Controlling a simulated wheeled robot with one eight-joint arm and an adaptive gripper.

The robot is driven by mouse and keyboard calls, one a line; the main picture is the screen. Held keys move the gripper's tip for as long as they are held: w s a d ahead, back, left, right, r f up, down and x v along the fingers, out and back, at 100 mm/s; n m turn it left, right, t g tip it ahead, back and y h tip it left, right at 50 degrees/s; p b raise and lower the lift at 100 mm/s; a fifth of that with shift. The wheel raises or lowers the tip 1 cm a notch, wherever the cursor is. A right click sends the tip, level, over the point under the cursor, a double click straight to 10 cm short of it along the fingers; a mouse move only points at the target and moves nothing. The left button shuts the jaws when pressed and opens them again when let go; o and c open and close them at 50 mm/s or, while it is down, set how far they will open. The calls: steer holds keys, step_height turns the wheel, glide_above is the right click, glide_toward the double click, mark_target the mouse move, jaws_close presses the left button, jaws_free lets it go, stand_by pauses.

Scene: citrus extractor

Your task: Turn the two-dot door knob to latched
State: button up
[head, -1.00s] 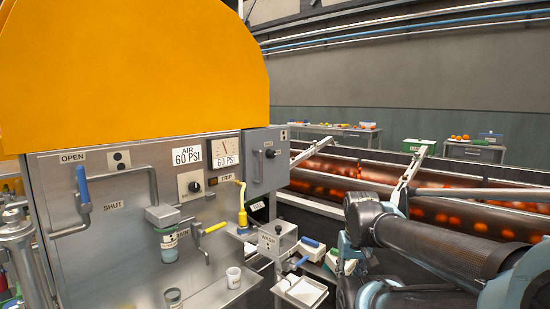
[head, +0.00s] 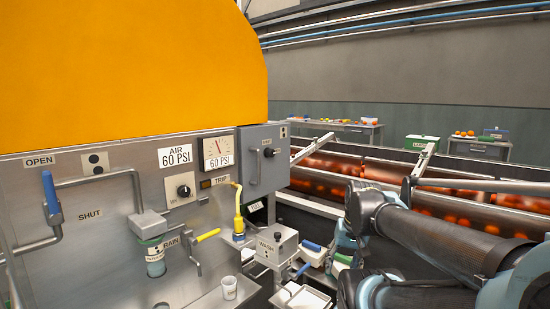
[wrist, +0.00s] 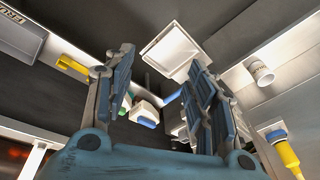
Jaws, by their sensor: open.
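The grey box door (head: 262,175) is at the right end of the steel machine panel in the head view. It carries a dark knob (head: 269,152) and a vertical bar handle (head: 256,166). A small plate (head: 283,131) sits at the box's upper right; its marks are too small to read surely. A larger plate with two black dots (head: 95,163) is on the main panel at left. My gripper (wrist: 163,78) is open and empty in the wrist view, away from the knob, which that view does not show. In the head view my arm is at right and its fingers cannot be made out.
A white cup (head: 229,288) stands on the steel shelf. A yellow lever (head: 207,235) juts from the panel. Roller conveyors (head: 330,168) run behind the door.

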steer(key=w+a+r+m+y, duration=0.4)
steer(key=w+a+r+m, duration=0.1)
steer(key=w+a, duration=0.2)
steer(key=m+t+y, duration=0.8)
steer(key=m+y, duration=0.1)
steer(key=m, duration=0.8)
glide_toward(273, 154)
steer(key=x, duration=0.9)
steer(key=shift+w+a+f, duration=0.15)
steer(key=shift+c, duration=0.2)
steer(key=c, duration=1)
